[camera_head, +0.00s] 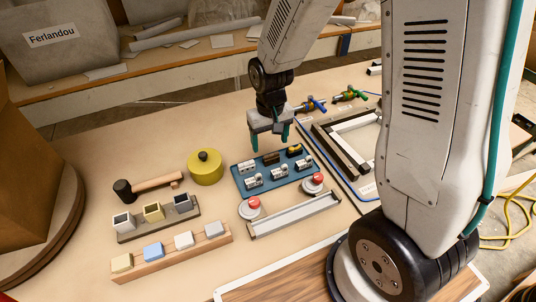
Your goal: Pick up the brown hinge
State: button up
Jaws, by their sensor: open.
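The brown hinge (271,158) sits in the back row of a blue tray (239,184), between a silver hinge (246,167) on its left and a black and yellow hinge (294,150) on its right. Several silver hinges stand in the tray's front row. My gripper (270,143) points down above the back of the tray, its two teal fingers spread apart with nothing between them. The fingertips appear a little above the brown hinge; the exact height gap I cannot tell.
Two red buttons (253,202) and a metal channel (295,214) lie in front. A dark frame (335,152) is to the right. The table behind the pot is clear.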

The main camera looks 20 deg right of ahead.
aim_at(271, 154)
jog(key=f, duration=0.7)
jog(key=shift+d, duration=0.25)
jog(key=c, duration=1)
